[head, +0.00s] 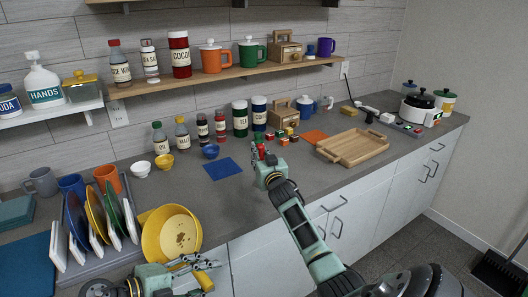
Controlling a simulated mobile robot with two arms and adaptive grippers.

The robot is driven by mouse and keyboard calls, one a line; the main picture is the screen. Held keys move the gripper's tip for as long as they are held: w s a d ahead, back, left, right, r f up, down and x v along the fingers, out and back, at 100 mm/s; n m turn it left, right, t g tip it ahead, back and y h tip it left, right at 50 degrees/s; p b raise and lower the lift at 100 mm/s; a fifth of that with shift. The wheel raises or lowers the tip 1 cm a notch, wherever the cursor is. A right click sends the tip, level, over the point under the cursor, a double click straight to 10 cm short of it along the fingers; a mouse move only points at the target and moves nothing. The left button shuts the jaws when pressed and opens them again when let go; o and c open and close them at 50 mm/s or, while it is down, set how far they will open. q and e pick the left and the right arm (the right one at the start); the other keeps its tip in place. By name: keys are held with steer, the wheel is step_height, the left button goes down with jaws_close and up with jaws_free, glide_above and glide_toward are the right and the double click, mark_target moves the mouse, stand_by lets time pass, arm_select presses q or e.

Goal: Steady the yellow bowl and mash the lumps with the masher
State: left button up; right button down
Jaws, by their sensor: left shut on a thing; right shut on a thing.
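The yellow bowl (166,246) stands at the counter's front edge, right of the dish rack, with its inside facing me. Brown lumps (181,239) lie in its bottom. My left gripper (206,265) is just in front of the bowl, low in the picture, shut on a yellow piece (187,260); I cannot tell whether this piece is part of the bowl. My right gripper (260,155) is over the middle of the counter, away from the bowl, shut on a small red thing, mostly hidden by the fingers. I cannot make out a masher for sure.
A rack of plates (103,222) stands close left of the bowl. A blue mat (222,169), small bowls and jars lie behind. A wooden tray (352,147) is right of my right gripper. The counter between bowl and mat is clear.

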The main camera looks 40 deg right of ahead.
steer(key=shift+s+a+f, duration=0.1)
steer(key=shift+a+f, duration=0.15)
steer(key=shift+a, duration=0.05)
steer(key=shift+w+a+r, duration=0.1)
steer(key=shift+w, duration=0.15)
steer(key=shift+w+d+r, duration=0.1)
steer(key=shift+w+d, duration=0.2)
steer(key=shift+d, duration=0.6)
steer(key=shift+w+d, duration=0.25)
steer(key=shift+d, duration=0.65)
steer(key=shift+w+d, duration=0.25)
steer(key=shift+d, duration=0.65)
steer(key=shift+w+d, duration=0.2)
steer(key=shift+d, duration=0.7)
steer(key=shift+s+a+f, duration=0.1)
steer(key=shift+s+a, duration=0.15)
steer(key=shift+a, duration=0.6)
steer(key=shift+s+a+f, duration=0.1)
steer(key=shift+s+a, duration=0.1)
steer(key=shift+a, duration=0.7)
steer(key=shift+s+a+f, duration=0.1)
steer(key=shift+s+a, duration=0.15)
steer(key=shift+a, duration=0.6)
steer(key=shift+s+a+r, duration=0.1)
steer(key=shift+s+a, duration=0.05)
steer(key=shift+a, duration=0.4)
steer(key=shift+s+a+r, duration=0.1)
steer(key=shift+s+a, duration=0.05)
steer(key=shift+a, duration=0.35)
